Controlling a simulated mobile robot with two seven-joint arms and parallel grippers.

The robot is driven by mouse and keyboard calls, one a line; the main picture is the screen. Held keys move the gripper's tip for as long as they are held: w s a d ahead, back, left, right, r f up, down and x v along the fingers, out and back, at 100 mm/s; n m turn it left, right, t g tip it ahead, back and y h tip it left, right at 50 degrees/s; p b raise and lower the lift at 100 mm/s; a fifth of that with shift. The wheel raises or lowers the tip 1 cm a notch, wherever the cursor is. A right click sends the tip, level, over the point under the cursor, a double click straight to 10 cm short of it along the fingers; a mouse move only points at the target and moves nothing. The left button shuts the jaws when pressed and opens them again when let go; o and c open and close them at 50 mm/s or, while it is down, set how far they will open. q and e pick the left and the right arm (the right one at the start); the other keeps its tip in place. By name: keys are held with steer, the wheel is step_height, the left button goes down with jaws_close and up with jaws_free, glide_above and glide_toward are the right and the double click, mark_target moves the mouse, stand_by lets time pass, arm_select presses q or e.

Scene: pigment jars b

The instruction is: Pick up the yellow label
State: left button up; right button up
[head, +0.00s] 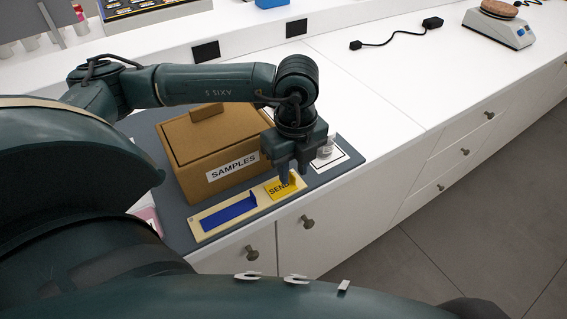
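The yellow label (275,191), marked "SEND", lies at the right end of a cream tray (207,236), with a small raised tab at its right side. My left gripper (293,179) points down right over this tab. Its two fingers are apart, and one overlaps the label in the picture. I cannot tell whether either finger touches the tab. My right gripper is not in view.
A blue label (229,211) lies on the same tray. A brown box (205,142) marked "SAMPLES" stands behind it on a grey mat (179,232). A small glass jar (326,150) stands on a white square close right of the gripper.

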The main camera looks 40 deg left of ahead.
arm_select(q)
steer(key=shift+f, duration=0.8)
steer(key=shift+c, duration=0.3)
jaws_close()
